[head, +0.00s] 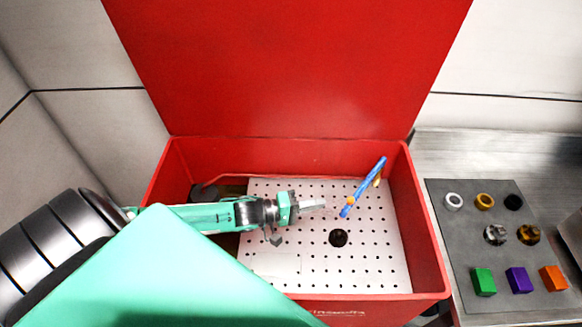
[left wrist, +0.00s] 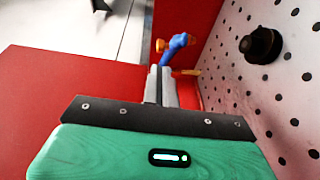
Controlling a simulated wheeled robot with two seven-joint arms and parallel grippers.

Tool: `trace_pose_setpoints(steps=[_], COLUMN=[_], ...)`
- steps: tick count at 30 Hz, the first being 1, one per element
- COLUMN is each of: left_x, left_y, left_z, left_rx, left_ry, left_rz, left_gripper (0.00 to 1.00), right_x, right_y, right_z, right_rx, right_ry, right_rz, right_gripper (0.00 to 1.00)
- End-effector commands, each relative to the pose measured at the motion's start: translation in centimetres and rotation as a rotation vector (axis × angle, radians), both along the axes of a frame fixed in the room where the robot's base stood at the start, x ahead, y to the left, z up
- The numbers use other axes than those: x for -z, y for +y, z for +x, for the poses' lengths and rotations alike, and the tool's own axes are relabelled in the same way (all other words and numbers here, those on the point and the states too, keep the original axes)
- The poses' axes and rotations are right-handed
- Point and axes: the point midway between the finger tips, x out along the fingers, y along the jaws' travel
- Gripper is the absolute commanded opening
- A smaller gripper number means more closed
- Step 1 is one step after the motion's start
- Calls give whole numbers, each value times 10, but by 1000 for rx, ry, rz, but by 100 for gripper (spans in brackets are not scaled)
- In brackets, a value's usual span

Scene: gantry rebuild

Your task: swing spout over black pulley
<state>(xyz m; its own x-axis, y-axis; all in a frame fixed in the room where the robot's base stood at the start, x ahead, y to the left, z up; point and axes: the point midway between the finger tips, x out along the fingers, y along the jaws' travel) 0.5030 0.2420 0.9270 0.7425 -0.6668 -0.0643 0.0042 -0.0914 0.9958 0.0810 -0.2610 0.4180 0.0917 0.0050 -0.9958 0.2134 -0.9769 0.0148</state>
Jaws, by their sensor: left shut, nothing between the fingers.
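The blue spout (head: 367,182), with orange-yellow parts, slants over the right part of the white perforated board (head: 285,270) inside the red box. Its lower end points toward the front left, behind and slightly right of the black pulley (head: 338,238). The pulley is round and sits on the board. My left gripper (head: 322,205) is shut and empty, just left of the spout's lower end. In the left wrist view the shut fingertips (left wrist: 163,69) appear just below the blue spout (left wrist: 177,46), contact unclear. The black pulley (left wrist: 263,45) is at upper right there. My right gripper is not in view.
The red box (head: 427,245) has tall walls and a raised red lid (head: 290,70) behind. At right, a grey mat (head: 510,250) on a metal table holds several rings, round parts and coloured blocks. The board's front part is clear.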

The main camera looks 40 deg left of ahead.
Motion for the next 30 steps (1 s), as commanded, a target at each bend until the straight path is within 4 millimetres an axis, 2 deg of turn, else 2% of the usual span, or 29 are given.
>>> trace_pose_setpoints(steps=[6,13,26,30], left_x=[1,-2,-6,-20], left_y=[26,44,51,51], left_z=[-29,-49,-56,-56], left_rx=[0,-1,-1,-1], left_ry=[4,3,-1,-1], left_rz=[3,1,-1,-1], left_gripper=[0,0,0,0], right_x=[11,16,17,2], right_y=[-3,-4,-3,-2], right_z=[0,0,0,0], right_rx=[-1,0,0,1], right_ry=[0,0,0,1], right_rz=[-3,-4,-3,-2], right_gripper=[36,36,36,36])
